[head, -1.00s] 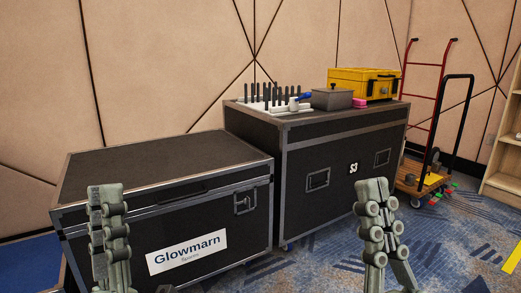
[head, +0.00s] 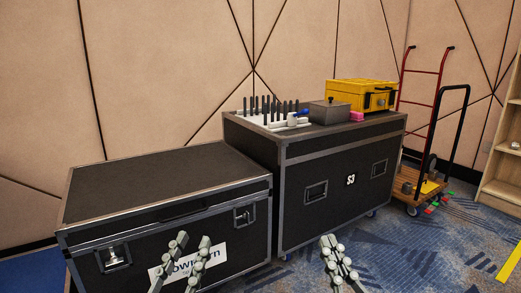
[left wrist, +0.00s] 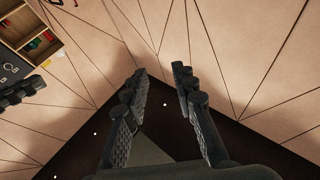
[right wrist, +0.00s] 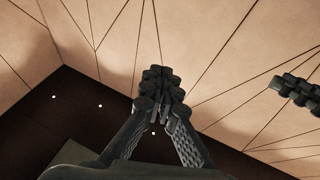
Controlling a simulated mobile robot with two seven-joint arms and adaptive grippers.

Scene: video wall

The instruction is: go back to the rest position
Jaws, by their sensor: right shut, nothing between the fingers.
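My left gripper (head: 191,241) shows low in the head view, in front of the low black case with the white label. In the left wrist view its two fingers (left wrist: 162,78) stand apart with nothing between them, so it is open. My right gripper (head: 329,240) shows low in the head view, to the right, in front of the carpet. In the right wrist view its fingertips (right wrist: 157,78) meet with nothing between them. Both grippers are apart from the cases.
The low black case (head: 160,180) and the taller black case (head: 335,170) stand ahead. A yellow toolbox (head: 360,94), a grey box (head: 330,112) and a white rack (head: 268,122) sit on the taller one. A red hand truck (head: 420,110) and shelf (head: 503,165) stand right.

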